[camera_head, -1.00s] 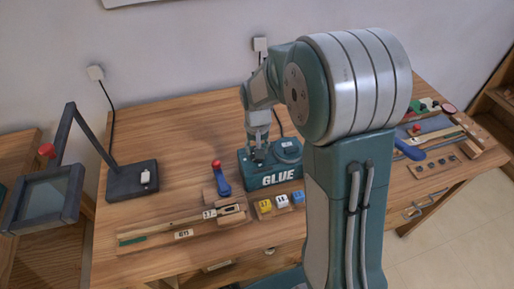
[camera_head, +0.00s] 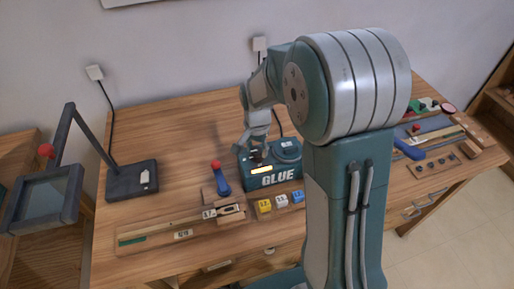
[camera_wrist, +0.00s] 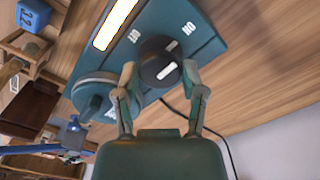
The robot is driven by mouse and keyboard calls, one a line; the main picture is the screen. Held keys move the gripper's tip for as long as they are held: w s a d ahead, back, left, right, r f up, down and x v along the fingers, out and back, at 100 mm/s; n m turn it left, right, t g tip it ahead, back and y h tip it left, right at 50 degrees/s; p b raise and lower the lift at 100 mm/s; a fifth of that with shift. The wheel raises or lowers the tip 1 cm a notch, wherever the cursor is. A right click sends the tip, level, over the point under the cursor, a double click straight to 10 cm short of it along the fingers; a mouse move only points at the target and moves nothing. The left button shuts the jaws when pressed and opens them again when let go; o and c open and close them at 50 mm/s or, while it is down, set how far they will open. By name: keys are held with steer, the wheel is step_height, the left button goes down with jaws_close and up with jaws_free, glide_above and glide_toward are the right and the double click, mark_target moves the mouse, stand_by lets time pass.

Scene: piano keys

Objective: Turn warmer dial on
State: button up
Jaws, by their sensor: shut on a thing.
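The glue warmer (camera_head: 283,178) is a teal box marked GLUE at the middle of the desk, with a round pot lid on top. A pale yellow strip on its front is lit; the strip also shows in the wrist view (camera_wrist: 115,22). Its black round dial (camera_wrist: 158,60) has a white mark, between OFF and ON labels on the casing. My gripper (camera_wrist: 160,72) has one fingertip on each side of the dial and is shut on it. In the head view my gripper (camera_head: 257,155) is above the warmer's left part; the dial is hard to make out there.
Yellow, white and blue blocks (camera_head: 281,201) lie in front. A dark framed lamp (camera_head: 118,178) is at the left. The desk's back left is clear.

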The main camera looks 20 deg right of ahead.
mark_target(255, 150)
steer(key=shift+s+f, duration=0.15)
steer(key=o, duration=1.2)
steer(key=shift+a, duration=0.1)
steer(key=shift+c, duration=0.2)
steer(key=shift+r, duration=0.45)
step_height(255, 150, up, 11)
steer(key=shift+w, duration=0.2)
steer(key=shift+a, duration=0.1)
